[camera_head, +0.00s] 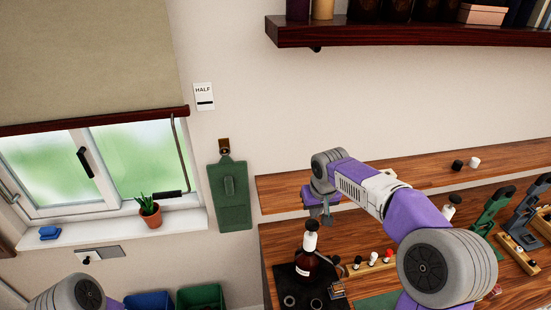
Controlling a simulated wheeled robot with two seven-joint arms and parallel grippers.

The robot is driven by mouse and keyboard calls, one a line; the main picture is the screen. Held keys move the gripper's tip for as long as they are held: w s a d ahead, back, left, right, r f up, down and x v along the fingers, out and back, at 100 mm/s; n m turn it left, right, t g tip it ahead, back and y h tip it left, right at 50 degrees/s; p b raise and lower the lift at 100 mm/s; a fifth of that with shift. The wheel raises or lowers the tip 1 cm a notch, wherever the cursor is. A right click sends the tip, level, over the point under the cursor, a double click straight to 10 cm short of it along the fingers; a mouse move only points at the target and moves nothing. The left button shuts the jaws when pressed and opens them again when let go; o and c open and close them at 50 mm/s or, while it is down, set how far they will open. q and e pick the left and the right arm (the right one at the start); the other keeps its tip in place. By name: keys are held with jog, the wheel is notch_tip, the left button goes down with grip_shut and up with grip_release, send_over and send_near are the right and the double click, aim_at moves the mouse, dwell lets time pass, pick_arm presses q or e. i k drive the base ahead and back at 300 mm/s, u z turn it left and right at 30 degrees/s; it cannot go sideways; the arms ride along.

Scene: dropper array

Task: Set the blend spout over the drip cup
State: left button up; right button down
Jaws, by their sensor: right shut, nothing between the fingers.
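My right gripper (327,212) points down above the wooden bench (280,243), shut and empty. Below it and a little to the left stands a brown bottle (304,262) with a white-topped dropper (310,238). The bottle is upright on a dark tray (324,282) and apart from the gripper. Small dark round pieces (290,301) sit at the front of the tray, partly cut by the picture edge. I cannot pick out the blend spout or the drip cup for certain. My left gripper is out of view; only part of that arm shows at bottom left.
A wooden rack with small droppers (372,264) stands right of the tray. Green (490,212) and grey (524,208) stands are farther right. My right arm hides part of the bench. A wooden ledge (290,192) runs behind; a shelf (400,34) hangs above.

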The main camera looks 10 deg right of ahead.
aim_at(336, 260)
jog(key=k, duration=1)
